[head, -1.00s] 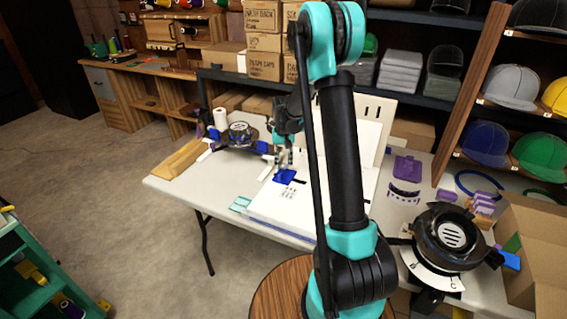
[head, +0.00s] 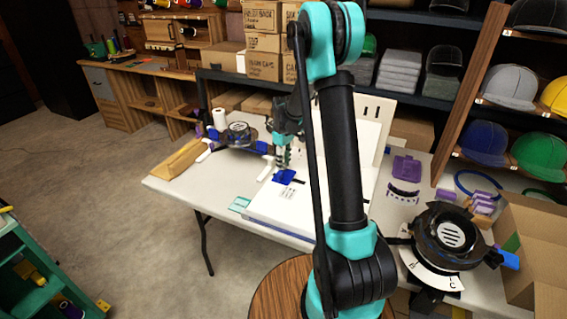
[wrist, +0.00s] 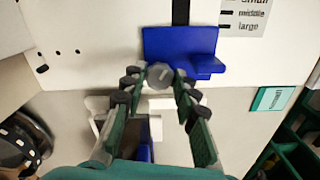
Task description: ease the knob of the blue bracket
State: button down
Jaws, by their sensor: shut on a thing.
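The blue bracket (head: 284,177) sits on the sloped white board, below a dark slot. In the wrist view the blue bracket (wrist: 178,48) shows a raised block at its right end. Its round grey knob (wrist: 160,75) is at the bracket's near edge. My gripper (wrist: 159,82) is shut on the knob, one fingertip on each side. In the head view my gripper (head: 283,163) is right at the bracket, and the knob is too small to make out there.
The white board (wrist: 95,45) carries a label reading small, middle, large (wrist: 243,15). A teal card (head: 239,204) lies at the board's left. A black cap-holding device (head: 238,133) stands behind left, and another (head: 450,238) at the right beside an open carton (head: 535,250).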

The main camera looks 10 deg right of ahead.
jog(key=n, duration=0.5)
jog(key=shift+w+d, duration=0.15)
dwell(0.4)
jog(key=c, duration=1.2)
grip_release()
jog(key=shift+o, duration=0.2)
jog(key=shift+r, duration=4)
